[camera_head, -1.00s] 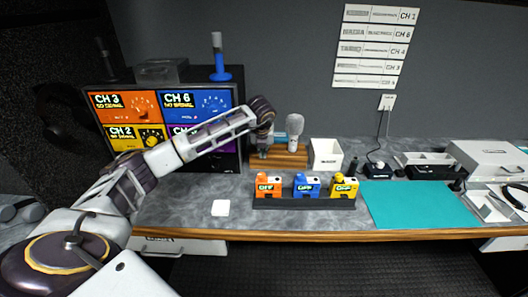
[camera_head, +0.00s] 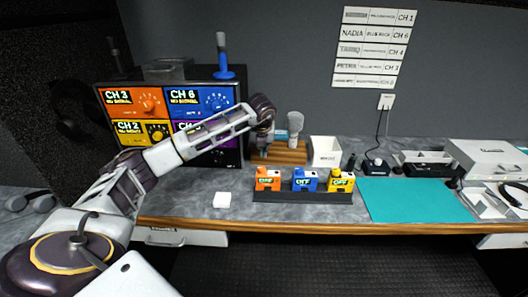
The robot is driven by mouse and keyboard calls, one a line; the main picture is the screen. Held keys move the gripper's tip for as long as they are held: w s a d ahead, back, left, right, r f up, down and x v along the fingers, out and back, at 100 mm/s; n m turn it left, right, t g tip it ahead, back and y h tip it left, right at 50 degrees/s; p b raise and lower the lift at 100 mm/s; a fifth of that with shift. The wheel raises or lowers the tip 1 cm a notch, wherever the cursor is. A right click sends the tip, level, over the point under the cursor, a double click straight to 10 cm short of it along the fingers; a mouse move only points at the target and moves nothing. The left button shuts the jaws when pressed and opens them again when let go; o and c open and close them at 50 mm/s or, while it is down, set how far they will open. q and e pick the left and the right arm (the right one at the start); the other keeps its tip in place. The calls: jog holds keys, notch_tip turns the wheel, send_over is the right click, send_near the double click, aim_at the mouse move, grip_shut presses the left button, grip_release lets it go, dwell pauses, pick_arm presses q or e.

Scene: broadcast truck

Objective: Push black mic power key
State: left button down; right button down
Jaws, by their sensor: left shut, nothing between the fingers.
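My left arm reaches across from the left, and my left gripper (camera_head: 264,147) is shut and empty, pointing down over the left part of a wooden stand (camera_head: 290,157). A grey-headed mic (camera_head: 295,124) stands upright in this stand, just right of the gripper. The gripper covers the stand's left side, so I cannot tell whether another mic is there. A dark, dim mic (camera_head: 113,52) stands upright at the back left, above the monitor. A mic with a blue base (camera_head: 222,58) stands right of it. No power key can be made out. My right gripper is out of view.
Orange (camera_head: 267,180), blue (camera_head: 305,180) and yellow (camera_head: 341,181) packs sit in a black rack in front of the stand. A white box (camera_head: 326,152) stands right of the stand. The monitor (camera_head: 215,98) is behind my arm. A teal mat (camera_head: 415,199) lies clear at right.

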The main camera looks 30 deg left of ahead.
pick_arm(q)
jog(key=v, duration=0.9)
dwell(0.3)
